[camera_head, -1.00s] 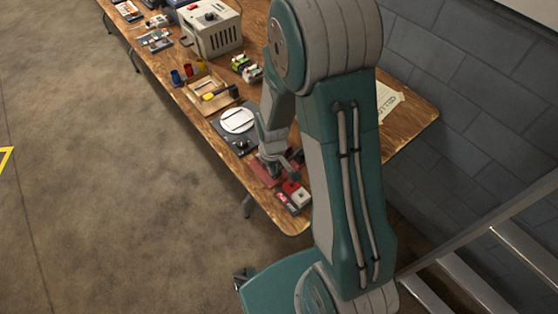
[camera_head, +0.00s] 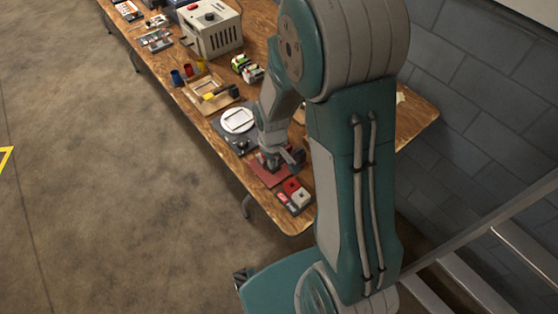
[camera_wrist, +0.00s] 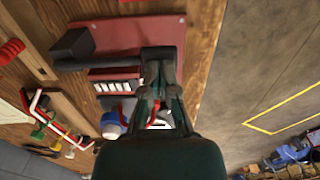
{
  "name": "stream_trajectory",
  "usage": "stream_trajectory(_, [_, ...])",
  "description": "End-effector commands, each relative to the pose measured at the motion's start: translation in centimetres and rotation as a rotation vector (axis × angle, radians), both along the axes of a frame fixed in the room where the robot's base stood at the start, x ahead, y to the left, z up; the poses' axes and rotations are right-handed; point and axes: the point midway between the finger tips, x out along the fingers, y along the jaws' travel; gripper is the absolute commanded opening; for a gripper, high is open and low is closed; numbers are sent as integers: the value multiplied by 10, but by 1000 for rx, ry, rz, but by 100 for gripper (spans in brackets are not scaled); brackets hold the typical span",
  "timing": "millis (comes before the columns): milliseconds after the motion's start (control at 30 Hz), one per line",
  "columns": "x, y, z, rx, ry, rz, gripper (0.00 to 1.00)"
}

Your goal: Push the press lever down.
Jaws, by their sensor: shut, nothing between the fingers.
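The press shows in the wrist view as a dark red base plate (camera_wrist: 135,33) with a dark grey lever bar (camera_wrist: 95,62) lying across it and a dark block at its left end. In the head view the red plate (camera_head: 268,176) is near the table's front end. My gripper (camera_wrist: 158,52) is shut and empty, its tips over the edge of the red plate at the bar's right end. I cannot tell whether it touches the bar. In the head view my gripper (camera_head: 272,163) is over the plate, and my arm hides part of the press.
A grey block with red and white parts (camera_head: 294,194) is at the table's near corner. A dark mat with a white disc (camera_head: 237,120), a wooden tray (camera_head: 197,84) and a beige box (camera_head: 212,30) stand further back. The floor at left is clear.

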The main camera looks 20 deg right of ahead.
Motion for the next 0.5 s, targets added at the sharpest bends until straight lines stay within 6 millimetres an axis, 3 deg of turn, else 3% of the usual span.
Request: stream_trajectory(500, [1,0,32,0,-2,0,0])
